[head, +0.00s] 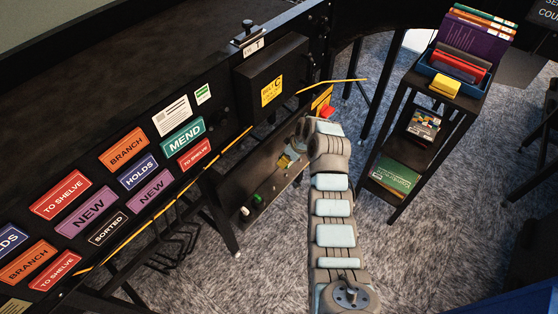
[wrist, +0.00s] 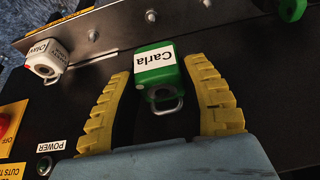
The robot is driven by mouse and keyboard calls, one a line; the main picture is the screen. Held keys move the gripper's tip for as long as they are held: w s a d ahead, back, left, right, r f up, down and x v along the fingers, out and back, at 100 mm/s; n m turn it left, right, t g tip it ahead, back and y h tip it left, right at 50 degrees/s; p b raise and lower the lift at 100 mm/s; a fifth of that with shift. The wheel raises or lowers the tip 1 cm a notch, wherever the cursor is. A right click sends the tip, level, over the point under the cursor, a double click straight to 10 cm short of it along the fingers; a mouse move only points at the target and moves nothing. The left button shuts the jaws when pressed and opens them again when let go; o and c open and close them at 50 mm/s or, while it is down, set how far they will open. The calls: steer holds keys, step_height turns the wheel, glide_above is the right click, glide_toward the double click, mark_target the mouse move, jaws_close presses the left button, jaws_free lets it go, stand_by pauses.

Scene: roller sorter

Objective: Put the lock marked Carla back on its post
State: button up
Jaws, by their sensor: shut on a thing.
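The green lock marked Carla (wrist: 155,70) sits between the two yellow fingers of my gripper (wrist: 162,98) in the wrist view. Its white name label reads upside down, and its metal shackle points toward the palm. My gripper is shut on it. Beyond it runs a grey metal strip (wrist: 125,24) with small silver posts (wrist: 93,36). I cannot tell whether the lock touches a post. In the head view my gripper (head: 286,162) is low by the machine's side panel, partly hidden by my arm, and the held lock is not clear there.
A white lock (wrist: 43,60) is left of the held lock, near the strip. A red button (wrist: 3,125) and a POWER button (wrist: 44,165) are at lower left. The head view shows a small green object (head: 258,198) on the panel and a loaded cart (head: 398,125) at right.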

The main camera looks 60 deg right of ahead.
steer(key=b, duration=0.2)
glide_above(285, 173)
steer(key=shift+s+f, duration=0.25)
steer(key=shift+f, duration=0.85)
steer(key=shift+s+f, duration=0.2)
steer(key=shift+f, duration=0.85)
steer(key=shift+f+b, duration=0.85)
steer(key=shift+f, duration=0.95)
steer(key=o, duration=1.3)
steer(key=shift+c, duration=0.2)
steer(key=shift+r, duration=0.1)
steer(key=shift+v, duration=1)
steer(key=v, duration=0.9)
steer(key=shift+s+r, duration=0.25)
steer(key=shift+r, duration=0.1)
